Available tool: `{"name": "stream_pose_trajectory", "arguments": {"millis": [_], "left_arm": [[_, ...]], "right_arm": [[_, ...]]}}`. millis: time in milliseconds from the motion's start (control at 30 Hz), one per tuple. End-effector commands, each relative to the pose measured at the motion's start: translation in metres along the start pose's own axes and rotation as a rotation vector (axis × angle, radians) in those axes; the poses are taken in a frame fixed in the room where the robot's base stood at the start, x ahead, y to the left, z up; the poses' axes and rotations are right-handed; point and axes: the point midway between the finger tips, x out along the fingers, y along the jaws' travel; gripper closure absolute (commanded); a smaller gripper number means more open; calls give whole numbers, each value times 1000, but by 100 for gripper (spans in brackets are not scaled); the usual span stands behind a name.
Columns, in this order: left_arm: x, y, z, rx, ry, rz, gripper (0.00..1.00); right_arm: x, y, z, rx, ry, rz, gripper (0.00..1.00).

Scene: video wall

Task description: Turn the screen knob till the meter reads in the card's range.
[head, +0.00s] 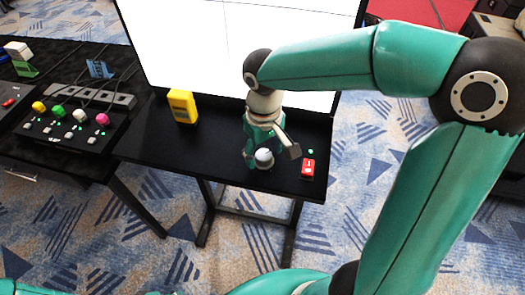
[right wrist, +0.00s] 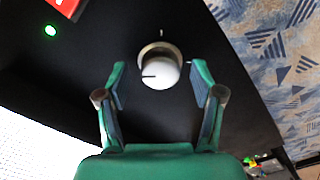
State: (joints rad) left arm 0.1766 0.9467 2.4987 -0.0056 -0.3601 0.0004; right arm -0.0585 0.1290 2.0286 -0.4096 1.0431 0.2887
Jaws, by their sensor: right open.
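The white round knob (head: 264,158) stands on the black shelf below the big screen. In the right wrist view the knob (right wrist: 160,72) has a dark line pointing left and a metallic collar. My right gripper (right wrist: 160,80) is open, with one finger on each side of the knob and gaps visible to both. In the head view the right gripper (head: 271,150) reaches down over the knob. A yellow device (head: 182,106), perhaps the meter, stands on the shelf; its reading does not show. I cannot identify the card. My left gripper is not in view.
A red switch (head: 308,169) with a green light sits right of the knob. The bright white screen (head: 190,45) rises behind the shelf. A black console (head: 75,128) with coloured knobs stands on the left table. The shelf between yellow device and gripper is clear.

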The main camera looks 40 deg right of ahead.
Motion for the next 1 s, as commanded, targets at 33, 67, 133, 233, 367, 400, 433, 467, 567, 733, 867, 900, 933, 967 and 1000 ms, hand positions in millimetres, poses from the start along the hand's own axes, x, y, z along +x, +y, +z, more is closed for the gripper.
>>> {"name": "stream_pose_trajectory", "arguments": {"millis": [33,67,133,233,367,400,433,467,567,733,867,900,933,967,1000], "left_arm": [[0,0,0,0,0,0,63],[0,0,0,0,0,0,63],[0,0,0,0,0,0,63],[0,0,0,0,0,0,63],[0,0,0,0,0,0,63],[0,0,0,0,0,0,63],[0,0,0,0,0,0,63],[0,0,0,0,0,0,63],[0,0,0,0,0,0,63],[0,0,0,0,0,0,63],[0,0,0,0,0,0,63],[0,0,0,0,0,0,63],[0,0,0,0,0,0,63],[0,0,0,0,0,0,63],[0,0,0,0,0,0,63]], "right_arm": [[1,0,0,0,0,0,33],[2,0,0,0,0,0,33],[2,0,0,0,1,0,33],[1,0,0,0,1,0,33],[1,0,0,-1,1,0,50],[1,0,0,-1,1,0,57],[1,0,0,-1,1,0,62],[1,0,0,-1,1,0,67],[1,0,0,-1,1,0,83],[1,0,0,-18,1,0,93],[1,0,0,-88,0,-1,93],[1,0,0,-102,-1,-2,93],[1,0,0,-108,-1,-2,93],[1,0,0,-111,-1,-2,93],[1,0,0,-111,-1,-2,93]]}}
